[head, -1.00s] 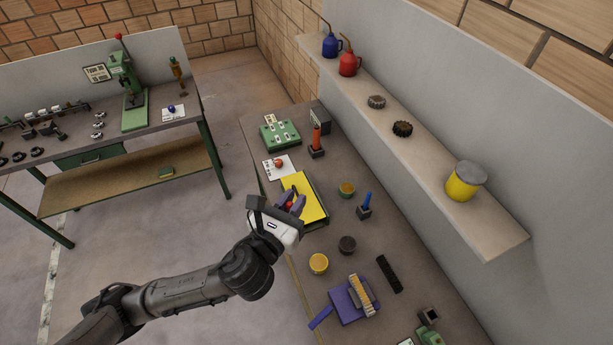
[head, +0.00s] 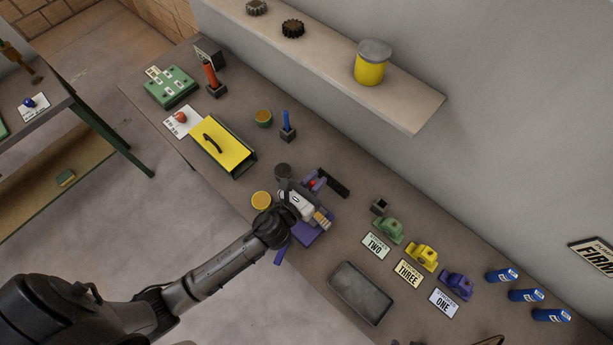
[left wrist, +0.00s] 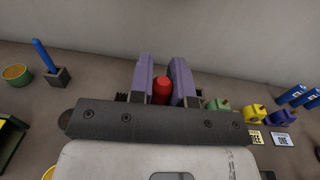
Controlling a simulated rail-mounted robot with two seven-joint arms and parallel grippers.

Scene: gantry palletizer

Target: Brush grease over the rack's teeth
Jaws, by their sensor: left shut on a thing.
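My left gripper (head: 316,183) has purple fingers and is shut on a red thing (left wrist: 162,92), which stands between the fingers in the left wrist view. The rest of the red thing is hidden by the gripper. A long dark bar (head: 333,184), likely the rack, lies on the bench just beyond the fingertips; its teeth are too small to make out. My right gripper is not in view.
A blue-handled tool (head: 287,122) stands in a block. A yellow-lidded box (head: 222,143) is to the left. A grey tray (head: 361,292) and several colored blocks with number cards lie right. A shelf (head: 330,50) overhangs behind.

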